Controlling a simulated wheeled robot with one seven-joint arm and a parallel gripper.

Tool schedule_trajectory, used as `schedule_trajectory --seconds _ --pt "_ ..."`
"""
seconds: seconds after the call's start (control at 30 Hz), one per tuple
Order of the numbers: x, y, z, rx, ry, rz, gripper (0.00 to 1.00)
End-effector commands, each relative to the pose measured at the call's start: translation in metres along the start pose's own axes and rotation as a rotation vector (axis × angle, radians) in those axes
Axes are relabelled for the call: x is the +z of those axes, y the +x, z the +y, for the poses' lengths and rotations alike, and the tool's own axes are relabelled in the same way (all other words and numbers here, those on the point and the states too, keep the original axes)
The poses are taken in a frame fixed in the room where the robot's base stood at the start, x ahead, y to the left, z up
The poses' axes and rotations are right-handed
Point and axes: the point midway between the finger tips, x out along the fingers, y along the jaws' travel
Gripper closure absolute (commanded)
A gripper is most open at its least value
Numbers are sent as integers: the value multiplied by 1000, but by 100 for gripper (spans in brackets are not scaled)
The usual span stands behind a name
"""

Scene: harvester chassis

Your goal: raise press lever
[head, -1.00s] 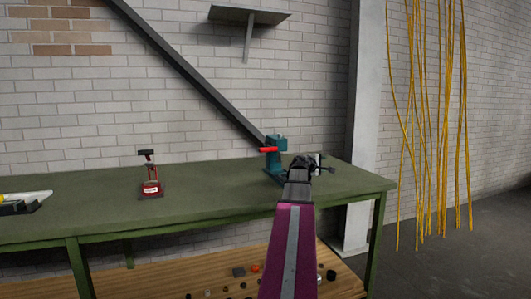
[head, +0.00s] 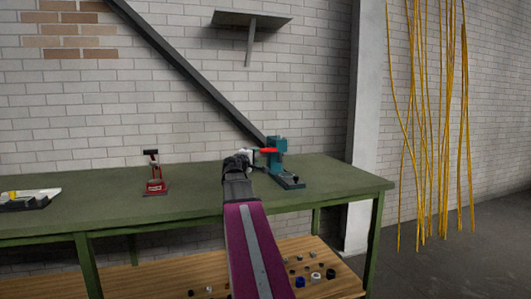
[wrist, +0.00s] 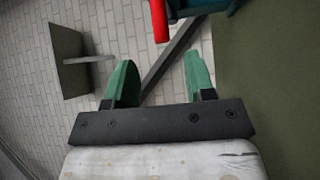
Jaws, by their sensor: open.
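There the red lever (wrist: 159,20) lies beyond the fingertips, in line with the gap. The teal body (wrist: 205,6) is partly cut off at the top edge.
The green workbench (head: 110,205) is mostly clear. A small red device with a black top (head: 155,185) stands left of my arm. A dark tray-like item (head: 30,202) lies at the far left. Small parts lie on the wooden lower shelf. A wall shelf (head: 250,18) is above.

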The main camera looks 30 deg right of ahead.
Motion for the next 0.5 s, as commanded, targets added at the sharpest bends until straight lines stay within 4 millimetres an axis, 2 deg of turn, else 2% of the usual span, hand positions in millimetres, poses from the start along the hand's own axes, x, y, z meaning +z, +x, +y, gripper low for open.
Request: schedule_trajectory --seconds 0.27,0.5 --pt "-1 31 0 0 -1 -2 50" --pt "-1 74 0 0 -2 -2 50"
